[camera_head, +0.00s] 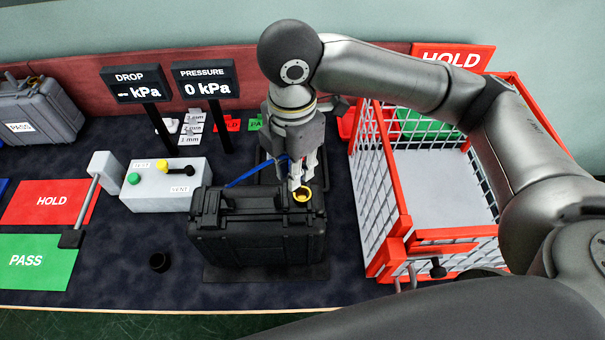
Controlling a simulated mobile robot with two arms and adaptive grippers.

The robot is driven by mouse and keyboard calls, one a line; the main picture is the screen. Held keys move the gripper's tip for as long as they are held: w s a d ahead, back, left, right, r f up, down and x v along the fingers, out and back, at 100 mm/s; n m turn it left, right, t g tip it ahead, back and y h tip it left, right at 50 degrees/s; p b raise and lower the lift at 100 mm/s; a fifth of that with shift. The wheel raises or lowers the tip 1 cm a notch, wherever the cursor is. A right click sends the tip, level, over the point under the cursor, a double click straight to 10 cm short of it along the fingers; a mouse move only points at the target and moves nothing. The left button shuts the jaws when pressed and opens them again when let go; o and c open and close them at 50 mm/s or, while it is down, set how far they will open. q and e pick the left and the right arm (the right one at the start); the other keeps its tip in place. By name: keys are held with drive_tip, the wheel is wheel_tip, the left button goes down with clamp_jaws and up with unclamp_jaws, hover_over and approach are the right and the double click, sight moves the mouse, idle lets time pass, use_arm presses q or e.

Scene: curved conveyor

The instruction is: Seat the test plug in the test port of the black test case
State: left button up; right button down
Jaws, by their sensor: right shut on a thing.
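The black test case (262,242) stands closed on a dark mat in the middle of the table. Its test port (303,194) is a yellow ring on the right part of the lid, with a dark opening. My right gripper (301,183) points down just above and behind the port, with its fingertips close to the ring. It is shut on the test plug, which is mostly hidden between the fingers. A blue hose (243,177) runs from the left to the gripper. I cannot tell whether the plug touches the port. My left gripper is out of view.
A red wire crate (400,245) stands close on the right. Red HOLD (50,202) and green PASS (38,262) mats lie left. The pressure display (206,80) reads 0 kPa.

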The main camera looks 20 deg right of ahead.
drive_tip(key=shift+w+d+f, duration=0.1)
drive_tip(key=shift+d+f, duration=0.4)
drive_tip(key=shift+f, duration=0.05)
drive_tip(key=f, duration=0.1)
drive_tip(key=f+p, duration=0.1)
drive_tip(key=f, duration=0.1)
drive_tip(key=shift+w+d, duration=0.1)
drive_tip(key=shift+d, duration=0.2)
drive_tip(key=shift+f, duration=0.45)
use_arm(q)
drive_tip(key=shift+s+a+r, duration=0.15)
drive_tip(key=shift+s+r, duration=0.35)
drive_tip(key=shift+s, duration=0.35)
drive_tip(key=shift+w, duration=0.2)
use_arm(e)
drive_tip(key=shift+f, duration=0.1)
drive_tip(key=c, duration=1.4)
unclamp_jaws()
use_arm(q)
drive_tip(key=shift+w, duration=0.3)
